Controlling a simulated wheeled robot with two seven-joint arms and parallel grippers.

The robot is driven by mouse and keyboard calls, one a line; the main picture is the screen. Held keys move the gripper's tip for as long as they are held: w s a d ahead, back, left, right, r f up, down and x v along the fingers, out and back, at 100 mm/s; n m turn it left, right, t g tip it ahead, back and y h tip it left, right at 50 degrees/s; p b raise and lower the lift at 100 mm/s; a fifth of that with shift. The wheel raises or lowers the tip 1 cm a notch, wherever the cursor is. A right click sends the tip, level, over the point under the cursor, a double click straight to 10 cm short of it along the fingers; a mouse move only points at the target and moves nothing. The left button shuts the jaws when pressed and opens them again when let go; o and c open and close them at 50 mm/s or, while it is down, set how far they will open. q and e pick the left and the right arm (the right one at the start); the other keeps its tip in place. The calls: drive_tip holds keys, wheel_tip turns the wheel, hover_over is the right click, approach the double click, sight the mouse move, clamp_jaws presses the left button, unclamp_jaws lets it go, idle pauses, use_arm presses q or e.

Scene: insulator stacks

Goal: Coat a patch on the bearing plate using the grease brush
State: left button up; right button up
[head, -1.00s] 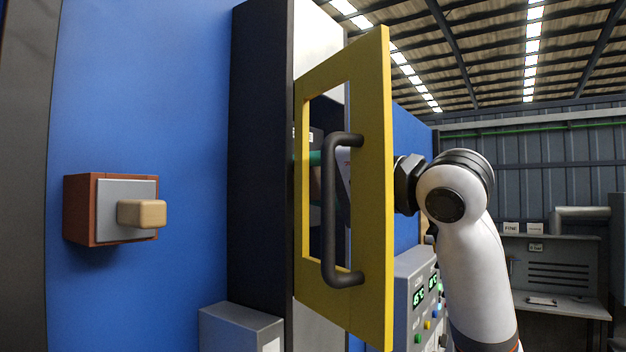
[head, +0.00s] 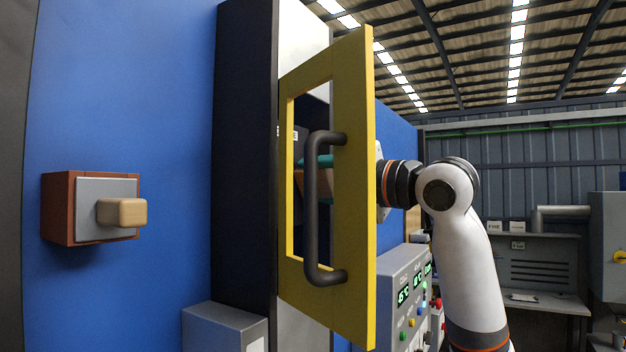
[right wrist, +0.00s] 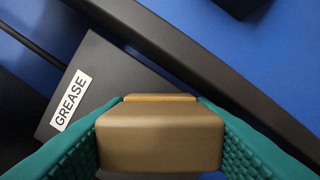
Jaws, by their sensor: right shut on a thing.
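My right gripper (right wrist: 160,98), with teal ribbed fingers, is shut on a tan-brown block (right wrist: 160,140) in the right wrist view. The block looks like the grease brush's handle; no bristles are visible. A dark box (right wrist: 108,72) labelled GREASE is behind it. In the head view my right arm reaches in behind the yellow door, and part of the teal gripper (head: 324,161) shows through its window. I cannot make out the bearing plate for certain. My left gripper is not in view.
The yellow door (head: 356,200) with a dark handle (head: 313,210) stands open and hides much of my right gripper. A brown block with a grey plate and tan knob (head: 122,212) sits on the blue wall. A control panel (head: 393,290) is below my right arm.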

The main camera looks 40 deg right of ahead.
drive_tip(key=shift+w+d, duration=0.1)
drive_tip(key=shift+d, duration=0.15)
drive_tip(key=shift+a+r, duration=0.2)
drive_tip(key=shift+r, duration=0.25)
drive_tip(key=shift+s+a, duration=1.35)
drive_tip(key=shift+a, duration=2.05)
drive_tip(key=shift+w+d+r, duration=0.15)
drive_tip(key=shift+w+d, duration=0.35)
drive_tip(key=shift+d, duration=0.7)
drive_tip(key=shift+w+d+r, duration=0.1)
drive_tip(key=shift+w+d, duration=0.35)
drive_tip(key=shift+d, duration=0.75)
drive_tip(key=shift+w+d+r, duration=0.15)
drive_tip(key=shift+w+d, duration=0.35)
drive_tip(key=shift+d, duration=0.7)
drive_tip(key=shift+a, duration=0.1)
drive_tip(key=shift+s, duration=0.1)
